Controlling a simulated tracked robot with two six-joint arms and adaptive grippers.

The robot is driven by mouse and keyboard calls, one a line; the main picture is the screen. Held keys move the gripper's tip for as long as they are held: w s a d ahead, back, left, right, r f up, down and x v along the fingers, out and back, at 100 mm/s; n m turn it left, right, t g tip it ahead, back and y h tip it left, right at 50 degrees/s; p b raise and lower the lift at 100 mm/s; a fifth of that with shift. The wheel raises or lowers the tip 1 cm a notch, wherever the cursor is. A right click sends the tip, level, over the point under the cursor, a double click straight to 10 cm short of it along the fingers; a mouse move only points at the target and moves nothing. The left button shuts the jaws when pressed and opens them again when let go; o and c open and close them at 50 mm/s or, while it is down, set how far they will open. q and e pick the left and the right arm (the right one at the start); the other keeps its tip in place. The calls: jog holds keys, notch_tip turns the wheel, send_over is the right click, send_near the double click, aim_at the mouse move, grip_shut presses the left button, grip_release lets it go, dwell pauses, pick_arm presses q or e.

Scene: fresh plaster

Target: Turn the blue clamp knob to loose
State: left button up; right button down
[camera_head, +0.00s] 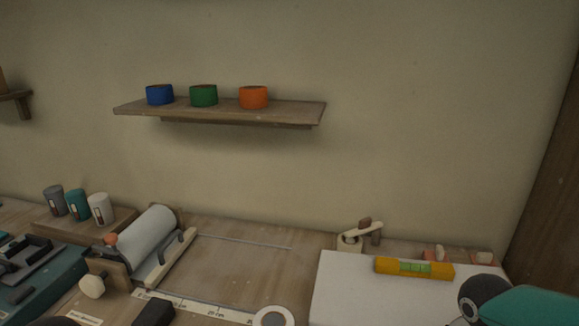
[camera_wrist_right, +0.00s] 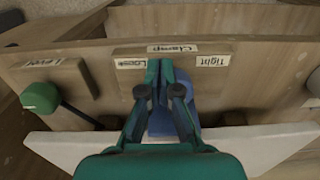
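The blue clamp knob (camera_wrist_right: 190,108) shows in the right wrist view, partly hidden behind my right gripper, on a wooden board under the "Clamp" label (camera_wrist_right: 172,48). The "Loose" label (camera_wrist_right: 130,64) is up left of it and the "Tight" label (camera_wrist_right: 213,61) up right. My right gripper (camera_wrist_right: 160,68) has its fingers together in front of the knob, tips between these two labels. I cannot tell whether they pinch part of the knob; its pointing direction is hidden. In the head view a teal part of my right arm shows at lower right; the knob is not visible there.
A green lever knob (camera_wrist_right: 40,96) on a dark rod is left of the clamp. A white board (camera_head: 340,290) lies on the bench with a yellow spirit level (camera_head: 414,268) on it. A roller tool (camera_head: 150,235) stands at left. A wall shelf (camera_head: 220,111) holds three coloured pots.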

jog(key=shift+d+r, duration=0.1)
jog(key=shift+r, duration=0.05)
jog(key=shift+s, duration=0.15)
notch_tip(320, 180, up, 6)
jog(key=p, duration=0.4)
jog(key=shift+s+p, duration=0.1)
jog(key=shift+p, duration=0.3)
